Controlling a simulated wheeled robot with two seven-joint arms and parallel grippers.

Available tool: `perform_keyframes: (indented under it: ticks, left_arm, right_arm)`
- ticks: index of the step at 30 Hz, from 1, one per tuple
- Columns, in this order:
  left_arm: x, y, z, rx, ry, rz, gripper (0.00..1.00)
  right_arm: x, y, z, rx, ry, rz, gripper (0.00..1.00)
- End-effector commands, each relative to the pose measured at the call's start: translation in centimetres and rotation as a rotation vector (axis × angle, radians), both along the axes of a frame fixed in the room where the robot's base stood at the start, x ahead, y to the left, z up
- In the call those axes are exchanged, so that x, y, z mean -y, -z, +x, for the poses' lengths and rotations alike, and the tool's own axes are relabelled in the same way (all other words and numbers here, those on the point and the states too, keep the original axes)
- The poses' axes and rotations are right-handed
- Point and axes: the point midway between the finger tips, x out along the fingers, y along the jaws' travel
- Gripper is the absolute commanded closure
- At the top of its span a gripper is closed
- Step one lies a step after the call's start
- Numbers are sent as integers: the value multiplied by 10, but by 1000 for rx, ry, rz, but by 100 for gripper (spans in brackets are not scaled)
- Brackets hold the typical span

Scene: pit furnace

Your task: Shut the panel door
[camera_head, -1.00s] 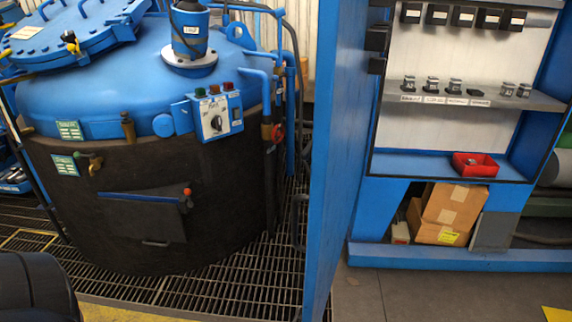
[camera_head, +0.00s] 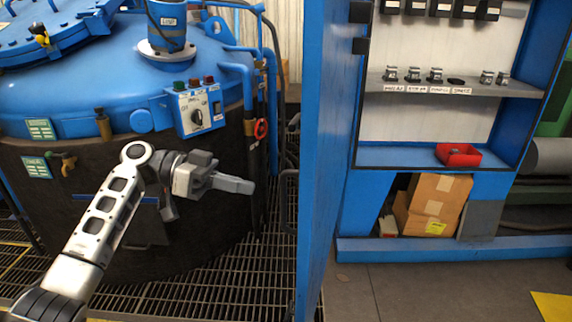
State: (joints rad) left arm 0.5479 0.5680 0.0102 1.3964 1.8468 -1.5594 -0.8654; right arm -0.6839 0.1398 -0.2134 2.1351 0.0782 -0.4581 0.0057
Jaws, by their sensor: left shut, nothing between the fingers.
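The blue panel door (camera_head: 326,130) stands open, seen nearly edge-on, hinged on the left side of the blue cabinet (camera_head: 400,155). A dark handle (camera_head: 288,190) is on the door's left face. My left gripper (camera_head: 250,186) is shut and empty, pointing right. It is in front of the furnace, to the left of the door and handle, with a visible gap to the handle. My right gripper is not in view.
The blue and black furnace (camera_head: 80,180) fills the left, with a switch box (camera_head: 198,108) on its side. Grating (camera_head: 230,270) covers the floor there. A red tray (camera_head: 458,155) sits in the cabinet, and cardboard boxes (camera_head: 436,195) sit below. The floor in front of the cabinet is clear.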

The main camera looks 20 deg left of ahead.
Motion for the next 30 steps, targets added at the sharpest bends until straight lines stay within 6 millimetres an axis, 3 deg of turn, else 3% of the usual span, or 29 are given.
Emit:
perform_keyframes:
  ticks: [1, 3, 6, 8, 14, 24, 30]
  left_arm:
    - [-12, -32, -3, 83, 58, -48, 100]
    - [-24, -68, -12, 181, 132, -105, 100]
    - [-34, -98, -23, 273, 199, -157, 100]
    - [-36, -107, -27, 302, 219, -173, 100]
    - [-14, -113, -29, 315, 234, -180, 100]
    - [58, -114, -28, 312, 232, -182, 100]
    - [89, -113, -27, 310, 230, -181, 100]
  right_arm:
    - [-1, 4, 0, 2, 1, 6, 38]
    - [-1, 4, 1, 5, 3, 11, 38]
    - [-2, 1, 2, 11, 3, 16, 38]
    - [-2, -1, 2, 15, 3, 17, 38]
    - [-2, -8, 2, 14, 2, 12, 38]
    - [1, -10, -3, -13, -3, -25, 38]
    - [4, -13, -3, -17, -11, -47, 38]
